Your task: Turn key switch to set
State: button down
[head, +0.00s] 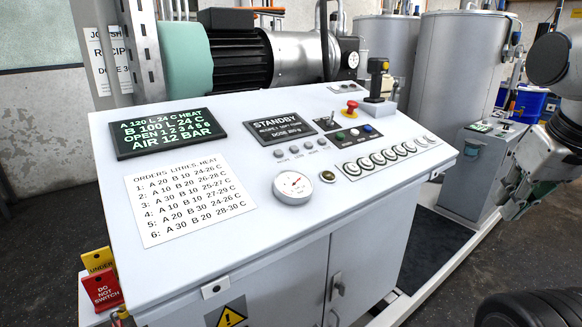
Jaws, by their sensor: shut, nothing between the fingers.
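The key switch is on the white sloped control console (270,235), but it is too small to single out for certain. A small brass-rimmed round fitting (327,176) sits right of the gauge, and a small lever switch (331,119) sits on a dark plate below the red button; I cannot read a set mark at either. My gripper (508,207) is at the right edge, beyond the console's right side and well apart from it. It is shut and empty, its fingers pointing down.
The console also bears a STANDBY display (285,127), a gauge (293,187), a red mushroom button (352,105), a joystick (377,75) and a row of round switches (385,157). A grey cabinet (478,170) stands near my gripper. Large tanks (455,65) stand behind.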

aim_at(329, 122)
jog(key=k+j, duration=0.1)
jog(key=j, duration=0.35)
jog(key=j+z, duration=0.15)
jog(key=j, duration=0.3)
jog(key=k+j, duration=0.2)
jog(key=j, duration=0.25)
jog(key=k+j+z, duration=0.15)
jog(key=j, duration=0.3)
jog(key=i+j, duration=0.05)
